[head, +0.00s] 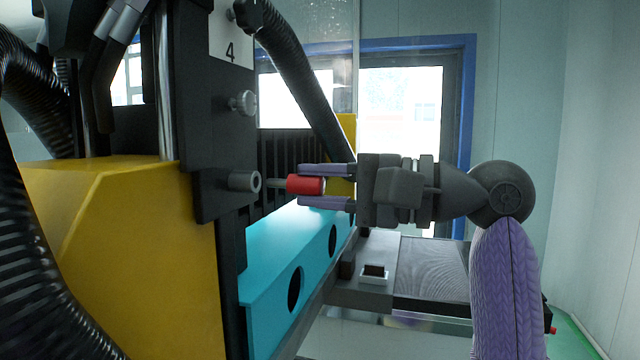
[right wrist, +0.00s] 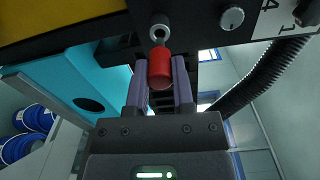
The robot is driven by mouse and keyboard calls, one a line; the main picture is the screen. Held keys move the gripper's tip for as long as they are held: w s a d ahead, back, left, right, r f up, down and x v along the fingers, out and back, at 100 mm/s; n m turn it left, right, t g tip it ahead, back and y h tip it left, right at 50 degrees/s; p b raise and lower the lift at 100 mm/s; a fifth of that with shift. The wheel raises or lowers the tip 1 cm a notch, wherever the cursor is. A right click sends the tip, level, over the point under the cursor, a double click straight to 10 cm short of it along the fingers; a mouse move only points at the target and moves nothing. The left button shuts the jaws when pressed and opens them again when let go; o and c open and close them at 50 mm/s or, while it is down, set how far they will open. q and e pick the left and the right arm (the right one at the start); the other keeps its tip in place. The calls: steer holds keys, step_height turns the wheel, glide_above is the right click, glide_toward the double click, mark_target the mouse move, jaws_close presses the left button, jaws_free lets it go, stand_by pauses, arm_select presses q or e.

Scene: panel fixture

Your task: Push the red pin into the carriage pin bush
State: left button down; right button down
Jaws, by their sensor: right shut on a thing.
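The red pin (head: 305,185) has a red grip and a thin grey shaft pointing left in the head view. My right gripper (head: 324,186) is shut on the red grip, with one purple finger above it and one below. The carriage pin bush (head: 245,182) is a grey ring on the black carriage plate (head: 215,130). The shaft tip is a short way right of the bush in the head view, roughly level with it. In the right wrist view, the red pin (right wrist: 160,69) stands between the fingers and its shaft points toward the bush (right wrist: 159,30); whether they touch is unclear. My left gripper is out of view.
A knurled knob (head: 243,101) sits above the bush. A cyan beam (head: 275,265) with dark holes runs below the pin. A yellow housing (head: 130,250) fills the left, and black corrugated hoses (head: 300,75) hang near the carriage.

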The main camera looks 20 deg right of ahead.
mark_target(290, 183)
steer(key=shift+p, duration=0.35)
stand_by(0.3)
steer(key=shift+p+x, duration=0.95)
steer(key=shift+x, duration=0.9)
